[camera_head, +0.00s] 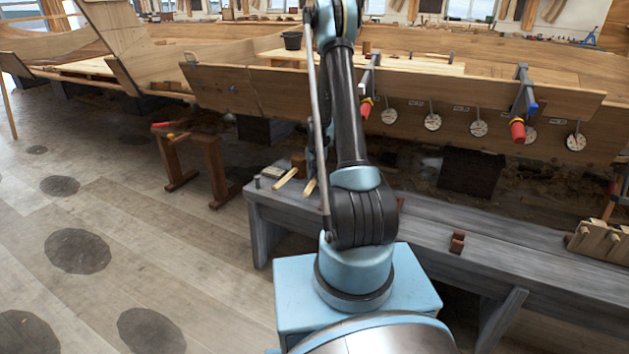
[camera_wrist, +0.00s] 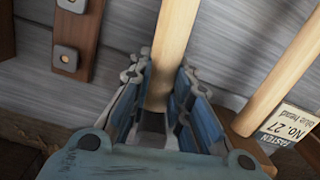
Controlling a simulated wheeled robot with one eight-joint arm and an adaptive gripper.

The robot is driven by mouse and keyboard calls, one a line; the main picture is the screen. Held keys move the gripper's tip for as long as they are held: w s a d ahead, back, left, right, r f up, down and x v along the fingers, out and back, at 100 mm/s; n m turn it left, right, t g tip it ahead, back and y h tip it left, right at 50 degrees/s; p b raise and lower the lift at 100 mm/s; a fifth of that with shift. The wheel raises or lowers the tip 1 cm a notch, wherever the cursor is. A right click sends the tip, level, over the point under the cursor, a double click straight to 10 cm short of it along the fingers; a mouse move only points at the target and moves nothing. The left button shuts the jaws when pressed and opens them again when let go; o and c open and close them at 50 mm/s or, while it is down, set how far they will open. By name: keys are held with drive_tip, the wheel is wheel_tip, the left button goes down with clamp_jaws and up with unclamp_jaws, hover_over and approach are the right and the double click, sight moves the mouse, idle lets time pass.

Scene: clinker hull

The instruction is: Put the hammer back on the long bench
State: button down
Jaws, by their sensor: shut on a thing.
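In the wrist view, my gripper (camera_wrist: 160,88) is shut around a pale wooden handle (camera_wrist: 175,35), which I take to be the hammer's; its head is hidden. The handle is over the grey planks of the long bench (camera_wrist: 130,25); I cannot tell whether it touches them. In the head view, the long bench (camera_head: 440,215) runs rightward behind my base, and my arm hides most of the gripper. Two pale handles show at its left end, one (camera_head: 286,178) left of the other (camera_head: 310,187); I cannot tell which is held.
A second wooden handle (camera_wrist: 285,75) lies right of the gripper, beside a card (camera_wrist: 289,122) reading "No. 27". A brown strip with metal plates (camera_wrist: 76,35) is at left. Brown blocks (camera_head: 457,241) sit farther right on the bench. A wooden trestle (camera_head: 213,170) stands left; the hull is behind.

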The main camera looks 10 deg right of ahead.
drive_tip(key=shift+f, duration=0.1)
drive_tip(key=c, duration=1.4)
unclamp_jaws()
drive_tip(key=shift+r, duration=3.95)
